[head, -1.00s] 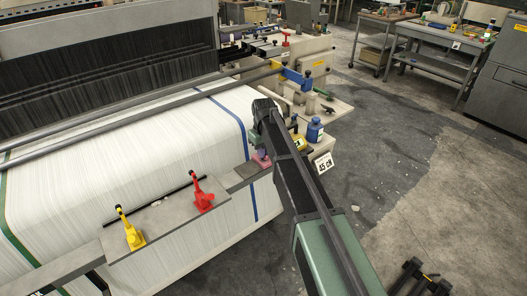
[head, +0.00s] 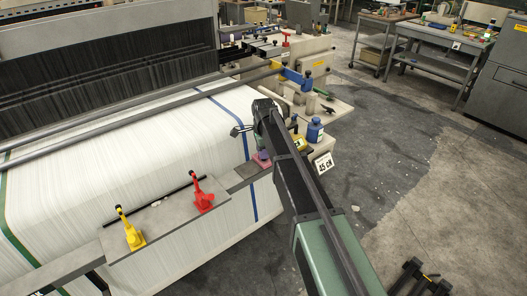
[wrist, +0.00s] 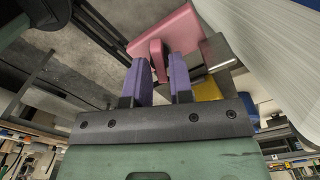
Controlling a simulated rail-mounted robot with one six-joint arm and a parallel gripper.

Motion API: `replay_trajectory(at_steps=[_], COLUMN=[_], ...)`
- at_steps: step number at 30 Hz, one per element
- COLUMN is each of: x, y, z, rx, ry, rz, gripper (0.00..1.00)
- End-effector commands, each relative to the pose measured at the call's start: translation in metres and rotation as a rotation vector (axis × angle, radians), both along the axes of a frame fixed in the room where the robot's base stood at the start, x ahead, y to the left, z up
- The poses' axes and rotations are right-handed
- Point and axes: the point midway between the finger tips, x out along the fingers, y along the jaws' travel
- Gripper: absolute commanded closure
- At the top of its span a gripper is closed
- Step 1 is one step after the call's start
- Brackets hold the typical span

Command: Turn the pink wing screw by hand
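The pink wing screw (wrist: 157,52) shows in the wrist view as an upright flat wing in front of a broader pink block. My gripper (wrist: 159,63) has two purple fingers, one on each side of this wing. In the head view my gripper (head: 262,155) is at the small pink piece by the right end of the cloth, beside the front rail. My dark arm hides part of it there.
A blue bottle (head: 315,130) and a yellow block (head: 299,145) stand right of my arm. A "45 cN" sign (head: 323,163) hangs nearby. The floor at right has free room.

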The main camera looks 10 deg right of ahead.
Motion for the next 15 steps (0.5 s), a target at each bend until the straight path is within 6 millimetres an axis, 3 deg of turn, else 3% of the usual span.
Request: replay_trajectory(at_steps=[3,11,15], x=[0.000,0.000,0.000], y=[0.000,0.000,0.000], z=[0.000,0.002,0.017], rx=[0.000,0.000,0.000], ry=[0.000,0.000,0.000], rz=[0.001,0.003,0.003], gripper=[0.63,0.63,0.63])
